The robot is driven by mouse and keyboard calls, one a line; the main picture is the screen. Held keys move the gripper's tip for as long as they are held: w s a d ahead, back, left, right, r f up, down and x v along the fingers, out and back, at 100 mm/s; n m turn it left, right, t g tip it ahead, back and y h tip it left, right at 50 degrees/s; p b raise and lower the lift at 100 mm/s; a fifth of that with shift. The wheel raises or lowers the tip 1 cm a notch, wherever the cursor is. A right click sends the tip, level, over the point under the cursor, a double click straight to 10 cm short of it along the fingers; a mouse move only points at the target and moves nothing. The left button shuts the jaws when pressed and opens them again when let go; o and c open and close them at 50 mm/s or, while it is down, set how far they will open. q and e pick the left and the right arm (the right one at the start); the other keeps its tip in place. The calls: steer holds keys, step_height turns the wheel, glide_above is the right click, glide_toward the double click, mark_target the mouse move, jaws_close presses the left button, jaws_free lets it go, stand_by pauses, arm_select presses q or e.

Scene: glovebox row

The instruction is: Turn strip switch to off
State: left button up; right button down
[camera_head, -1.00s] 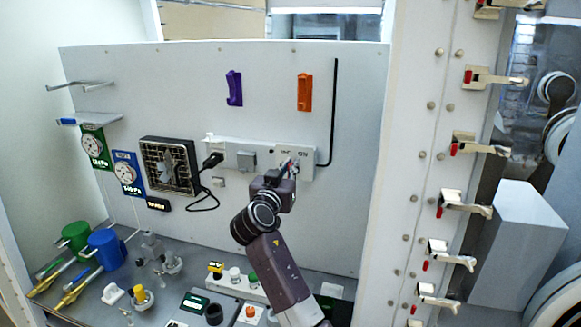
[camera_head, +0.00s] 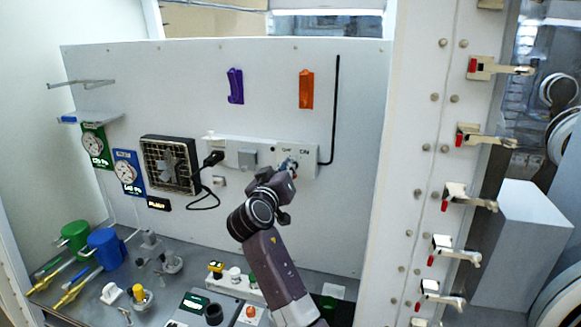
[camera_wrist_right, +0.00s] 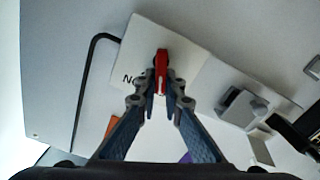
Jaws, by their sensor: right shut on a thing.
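The white power strip (camera_head: 268,151) is fixed to the back panel, with OFF and ON lettering at its right end. My right gripper (camera_head: 290,166) is at that end, below the lettering. In the right wrist view, the red strip switch (camera_wrist_right: 161,66) stands out from the strip's white face (camera_wrist_right: 190,55). My right gripper (camera_wrist_right: 161,88) is shut on the switch, with a finger on each side of it. The fingers and switch partly hide the lettering. Which label the switch points to is hard to tell. My left gripper is not in view.
A black plug (camera_head: 212,159) and a grey block (camera_head: 247,158) sit on the strip to the left. A caged fan (camera_head: 170,165) is further left. Purple (camera_head: 235,86) and orange (camera_head: 306,89) holders hang above. Several small items crowd the bench below.

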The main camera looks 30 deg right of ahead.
steer(key=shift+w+a+n, duration=0.1)
steer(key=shift+n, duration=0.5)
steer(key=shift+f, duration=0.1)
steer(key=c, duration=2)
jaws_free()
steer(key=shift+c, duration=0.2)
steer(key=v, duration=1.2)
